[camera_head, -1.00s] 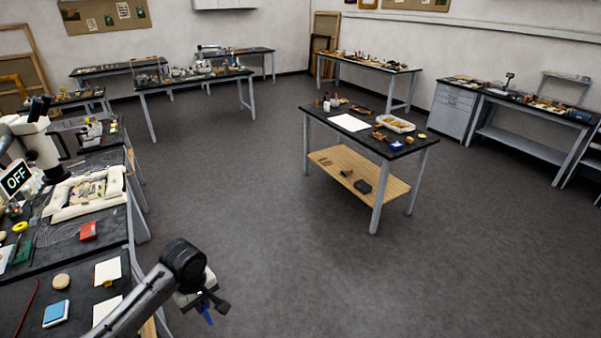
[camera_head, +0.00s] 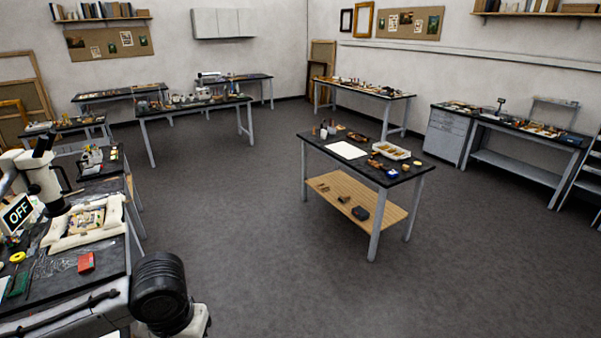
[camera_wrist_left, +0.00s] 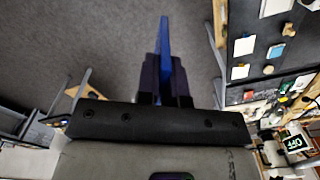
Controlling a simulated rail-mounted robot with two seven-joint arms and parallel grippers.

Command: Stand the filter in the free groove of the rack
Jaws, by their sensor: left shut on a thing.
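My left gripper (camera_wrist_left: 166,72) is shut on a thin blue plate, which looks like the filter (camera_wrist_left: 165,38). The filter points up and away from the dark fingers, seen nearly edge-on. In the head view only a dark joint of my left arm shows at the bottom left; the gripper and filter are out of that picture. I cannot make out the rack or its free groove in either view. My right gripper is not in view.
A black-topped bench (camera_head: 50,300) runs along the left, with a microscope (camera_head: 45,180), a white padded tray (camera_head: 115,225) and a red box (camera_head: 86,262). A table with a wooden lower shelf (camera_head: 340,205) stands mid-room. Grey floor (camera_head: 300,290) around it is clear.

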